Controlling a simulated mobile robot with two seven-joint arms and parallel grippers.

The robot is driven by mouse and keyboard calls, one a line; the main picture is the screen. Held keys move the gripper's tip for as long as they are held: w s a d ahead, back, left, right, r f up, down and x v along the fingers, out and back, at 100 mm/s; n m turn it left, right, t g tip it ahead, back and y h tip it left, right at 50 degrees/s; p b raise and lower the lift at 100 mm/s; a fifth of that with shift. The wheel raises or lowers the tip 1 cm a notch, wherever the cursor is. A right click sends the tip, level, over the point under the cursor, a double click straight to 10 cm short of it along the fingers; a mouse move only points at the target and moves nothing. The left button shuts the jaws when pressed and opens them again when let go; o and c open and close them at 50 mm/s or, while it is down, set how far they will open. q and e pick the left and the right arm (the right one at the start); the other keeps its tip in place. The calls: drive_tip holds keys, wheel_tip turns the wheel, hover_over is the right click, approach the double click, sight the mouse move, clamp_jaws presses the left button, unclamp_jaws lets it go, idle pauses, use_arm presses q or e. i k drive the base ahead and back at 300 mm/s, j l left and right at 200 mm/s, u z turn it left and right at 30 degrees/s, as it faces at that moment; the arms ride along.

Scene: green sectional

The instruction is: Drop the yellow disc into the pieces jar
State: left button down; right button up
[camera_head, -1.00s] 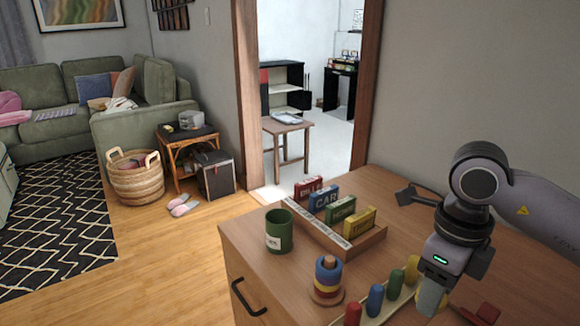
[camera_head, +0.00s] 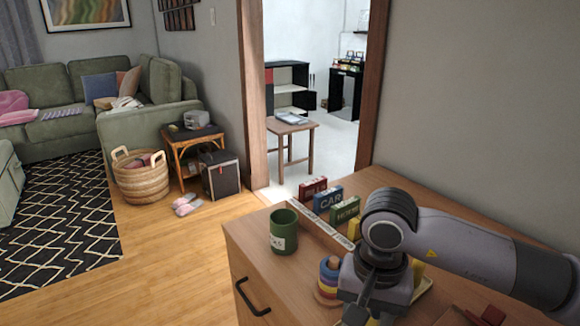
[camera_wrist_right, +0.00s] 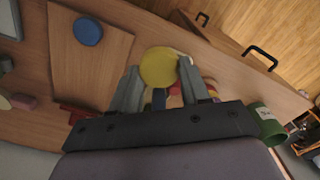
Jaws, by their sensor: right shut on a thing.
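The yellow disc (camera_wrist_right: 158,68) is held between the two fingertips of my right gripper (camera_wrist_right: 160,80) in the right wrist view. In the head view the right gripper (camera_head: 358,312) is at the bottom, partly hidden by its own wrist, and the disc cannot be made out there. The pieces jar looks to be the green cup with a pale label (camera_head: 284,232), upright and open on the cabinet top, to the left of the gripper. It also shows at the right of the right wrist view (camera_wrist_right: 262,120). My left gripper is not in view.
A ring stacker (camera_head: 327,280) stands close left of my right gripper. A blue disc (camera_wrist_right: 88,31) rests on a wooden board (camera_wrist_right: 70,62). The cabinet top left of the jar is clear.

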sight(281, 245)
drive_tip(key=j+z, duration=0.2)
drive_tip(key=j, duration=0.85)
drive_tip(key=i+j+z, duration=0.1)
drive_tip(key=j+z, duration=0.15)
drive_tip(key=j, duration=0.4)
drive_tip(key=j+z, duration=0.25)
drive_tip(key=j, duration=0.4)
drive_tip(key=i+j+z, duration=0.15)
drive_tip(key=j, duration=0.15)
drive_tip(key=i+j+z, duration=0.1)
drive_tip(key=j, duration=0.2)
drive_tip(key=i+j+z, duration=0.15)
drive_tip(key=j, duration=0.15)
drive_tip(key=i+j+z, duration=0.45)
drive_tip(key=i+j, duration=0.2)
drive_tip(key=j, duration=0.15)
